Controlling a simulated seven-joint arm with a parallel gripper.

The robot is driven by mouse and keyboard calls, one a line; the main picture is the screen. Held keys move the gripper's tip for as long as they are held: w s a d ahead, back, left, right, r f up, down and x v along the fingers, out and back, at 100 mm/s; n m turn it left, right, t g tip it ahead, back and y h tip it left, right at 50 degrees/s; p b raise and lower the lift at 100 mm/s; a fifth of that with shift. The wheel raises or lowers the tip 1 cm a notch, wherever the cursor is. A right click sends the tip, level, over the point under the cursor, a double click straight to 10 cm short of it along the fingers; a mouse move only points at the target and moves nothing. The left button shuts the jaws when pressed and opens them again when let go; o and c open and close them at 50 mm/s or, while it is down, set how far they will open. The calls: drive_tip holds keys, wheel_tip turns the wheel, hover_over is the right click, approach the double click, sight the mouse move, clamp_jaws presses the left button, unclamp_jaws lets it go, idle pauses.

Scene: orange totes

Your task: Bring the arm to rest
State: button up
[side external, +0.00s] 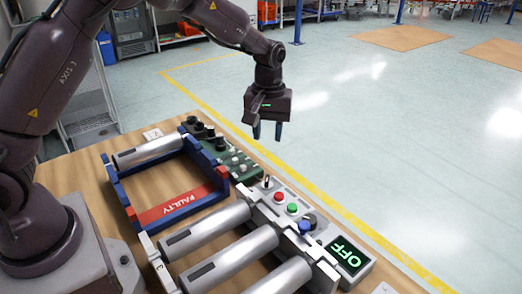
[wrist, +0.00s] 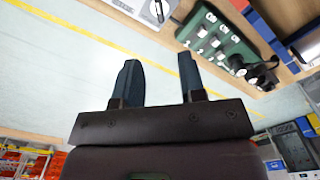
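My gripper (side external: 267,131) hangs in the air past the far right edge of the wooden table (side external: 92,172), with its fingers pointing down. In the wrist view my gripper (wrist: 156,72) shows two dark fingers apart with nothing between them. In the side view the fingers also look empty and touch nothing. The green board (side external: 228,155) with dark and white parts lies on the table, to the left of and below my gripper. It also shows in the wrist view (wrist: 222,45).
A blue and red tray marked FAULTY (side external: 178,206) holds one grey cylinder (side external: 147,151). Several cylinders lie on a rack (side external: 203,231) in front. A control box (side external: 295,212) with coloured buttons shows OFF (side external: 347,256). Open floor (side external: 400,130) lies to the right.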

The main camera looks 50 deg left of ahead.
drive_tip(key=s+r+m+t, duration=0.2)
drive_tip(key=s+r+m, duration=0.2)
drive_tip(key=s+r, duration=0.4)
drive_tip(key=s+r+m+t, duration=0.3)
drive_tip(key=s+r, duration=0.6)
drive_tip(key=s, duration=0.9)
drive_tip(key=shift+s+d+m+t, duration=0.25)
drive_tip(key=shift+s+m+t, duration=0.05)
drive_tip(key=shift+m, duration=0.5)
